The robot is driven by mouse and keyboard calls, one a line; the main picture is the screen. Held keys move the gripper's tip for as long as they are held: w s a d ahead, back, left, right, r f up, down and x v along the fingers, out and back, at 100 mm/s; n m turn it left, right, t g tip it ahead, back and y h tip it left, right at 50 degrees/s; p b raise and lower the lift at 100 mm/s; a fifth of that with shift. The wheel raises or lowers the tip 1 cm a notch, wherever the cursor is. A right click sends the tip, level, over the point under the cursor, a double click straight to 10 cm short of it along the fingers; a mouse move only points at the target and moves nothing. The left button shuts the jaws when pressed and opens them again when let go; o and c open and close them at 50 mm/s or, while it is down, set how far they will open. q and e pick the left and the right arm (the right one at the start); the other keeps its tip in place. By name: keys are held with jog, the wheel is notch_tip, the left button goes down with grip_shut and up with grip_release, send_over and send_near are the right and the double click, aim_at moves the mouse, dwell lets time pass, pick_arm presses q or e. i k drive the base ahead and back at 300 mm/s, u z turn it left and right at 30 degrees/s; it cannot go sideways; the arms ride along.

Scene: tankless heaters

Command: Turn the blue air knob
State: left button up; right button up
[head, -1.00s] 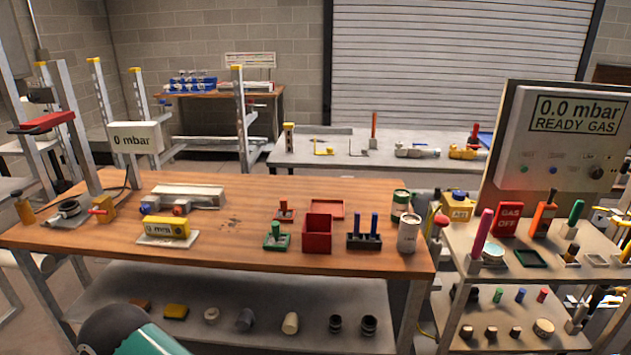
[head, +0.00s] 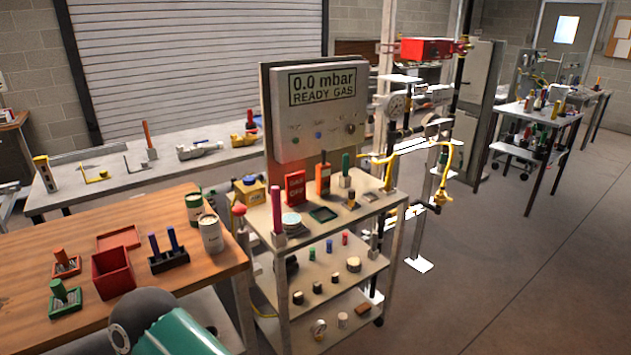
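A small blue round knob or button (head: 318,135) sits on the face of the grey control panel (head: 318,110), which reads "0.0 mbar READY GAS". A dark round knob (head: 351,128) is to its right on the same panel. Whether the blue one is the air knob I cannot tell, as its label is too small to read. The grey manifold with a blue and a red knob on the wooden bench is out of view. Neither gripper shows; only a teal and dark part of my own arm is at the bottom left.
The wooden bench (head: 180,290) with red and green trays stands at the left. A metal cart (head: 300,270) with several tools and a red "GAS OFF" block (head: 296,188) stands below the panel. White and yellow pipework (head: 440,170) is right of it. The floor at the right is open.

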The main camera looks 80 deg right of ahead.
aim_at(250, 180)
jog(key=z, duration=0.1)
jog(key=i, duration=0.3)
jog(key=u, duration=3.45)
jog(key=k, duration=0.5)
jog(key=z, duration=5.45)
jog(key=k, duration=0.5)
jog(key=z, duration=0.05)
